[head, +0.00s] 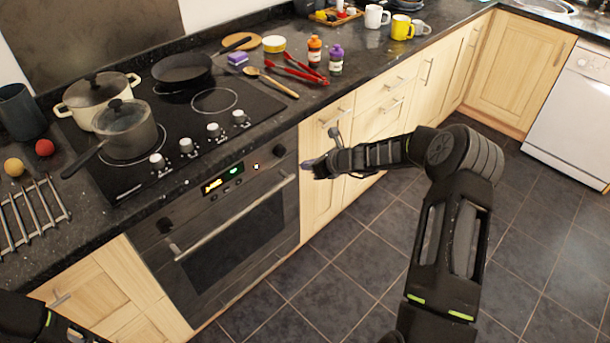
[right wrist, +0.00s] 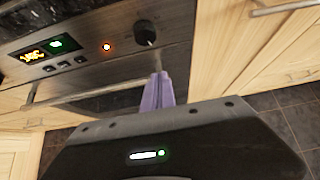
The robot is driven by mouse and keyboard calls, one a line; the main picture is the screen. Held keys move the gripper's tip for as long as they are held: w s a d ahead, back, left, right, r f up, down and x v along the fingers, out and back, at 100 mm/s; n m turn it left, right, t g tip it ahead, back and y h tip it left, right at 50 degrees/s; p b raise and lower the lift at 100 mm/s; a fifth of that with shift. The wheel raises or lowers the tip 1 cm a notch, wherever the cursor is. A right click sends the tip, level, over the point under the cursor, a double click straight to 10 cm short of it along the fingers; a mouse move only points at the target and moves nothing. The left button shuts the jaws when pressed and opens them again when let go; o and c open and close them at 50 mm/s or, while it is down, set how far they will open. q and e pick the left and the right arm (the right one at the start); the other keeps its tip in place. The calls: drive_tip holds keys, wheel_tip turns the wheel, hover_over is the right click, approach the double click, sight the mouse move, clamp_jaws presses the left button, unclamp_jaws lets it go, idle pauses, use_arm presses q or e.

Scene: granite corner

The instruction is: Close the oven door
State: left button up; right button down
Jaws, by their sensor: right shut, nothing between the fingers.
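The oven door (head: 238,240) is dark with a glass window and stands upright below the control panel, looking flush with the oven front. Its long metal handle (head: 232,216) runs across the top of the door and also shows in the right wrist view (right wrist: 85,88). My right gripper (head: 308,166) is beside the handle's right end, in front of the cabinet edge. In the right wrist view its purple fingers (right wrist: 158,92) are together and empty, just right of the handle. I cannot tell whether they touch the oven. My left gripper is out of view.
The hob above carries a cream pot (head: 92,96), a grey saucepan (head: 126,132) and a black frying pan (head: 182,70). The saucepan's handle points towards the front left. Pale cabinets (head: 320,190) flank the oven. The tiled floor (head: 300,300) in front is clear.

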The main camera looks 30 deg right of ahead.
drive_tip(key=shift+s+d+r, duration=0.1)
drive_tip(key=shift+s+r, duration=0.15)
drive_tip(key=shift+r, duration=0.6)
drive_tip(key=shift+s+d+r, duration=0.1)
drive_tip(key=shift+s+r, duration=0.15)
drive_tip(key=shift+r, duration=0.55)
drive_tip(key=s+a+f+n+g+h, duration=0.2)
drive_tip(key=s+a+f+n+g, duration=0.4)
drive_tip(key=s+f+n, duration=0.85)
drive_tip(key=s+a+f+n+g+y, duration=0.1)
drive_tip(key=s+a+f+n, duration=0.1)
drive_tip(key=s+a+n, duration=0.6)
drive_tip(key=s+a+f+n+g+y, duration=0.1)
drive_tip(key=s+a+n, duration=0.7)
drive_tip(key=s+a, duration=0.8)
wheel_tip(320, 180, down, 2)
drive_tip(key=shift+s+f+g+y, duration=0.1)
drive_tip(key=shift+s+g+y, duration=0.4)
drive_tip(key=shift+s, duration=0.4)
